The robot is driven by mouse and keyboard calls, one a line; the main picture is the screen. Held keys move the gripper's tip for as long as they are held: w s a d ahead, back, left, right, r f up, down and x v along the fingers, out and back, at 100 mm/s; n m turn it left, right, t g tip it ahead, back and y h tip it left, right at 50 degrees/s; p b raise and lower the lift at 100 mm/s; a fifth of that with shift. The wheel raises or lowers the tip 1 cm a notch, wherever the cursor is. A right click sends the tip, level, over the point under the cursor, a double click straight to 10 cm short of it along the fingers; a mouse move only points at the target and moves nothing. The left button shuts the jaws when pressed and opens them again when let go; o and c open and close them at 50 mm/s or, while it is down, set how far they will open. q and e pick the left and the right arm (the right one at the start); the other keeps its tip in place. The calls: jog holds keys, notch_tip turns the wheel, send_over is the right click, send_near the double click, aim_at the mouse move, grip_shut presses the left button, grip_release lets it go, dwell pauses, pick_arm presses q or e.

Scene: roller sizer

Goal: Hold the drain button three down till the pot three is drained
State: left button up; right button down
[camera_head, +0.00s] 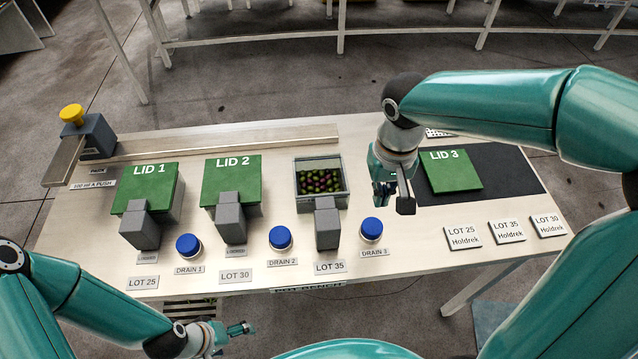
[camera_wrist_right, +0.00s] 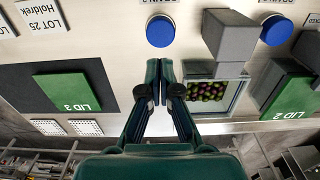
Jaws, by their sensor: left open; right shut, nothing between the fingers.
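Pot three (camera_head: 320,181) is uncovered and holds green and dark red olives. Lid 3 (camera_head: 453,170) lies flat on the dark mat. My right gripper (camera_head: 393,201) is shut and empty, above the bench between pot three and the mat, behind the button and apart from it. In the right wrist view its fingers (camera_wrist_right: 160,82) point toward the button. My left gripper (camera_head: 246,328) is open and empty near the bench's front edge.
Lid 1 (camera_head: 149,181) and Lid 2 (camera_head: 232,174) cover the other pots, with blue buttons one (camera_head: 188,245) and two (camera_head: 280,238) beside them. A yellow-topped dispenser (camera_head: 72,114) stands far left. Lot cards (camera_head: 463,236) lie at the right. The dark mat (camera_head: 505,168) is partly bare.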

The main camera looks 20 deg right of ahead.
jog(key=shift+r, duration=1.5)
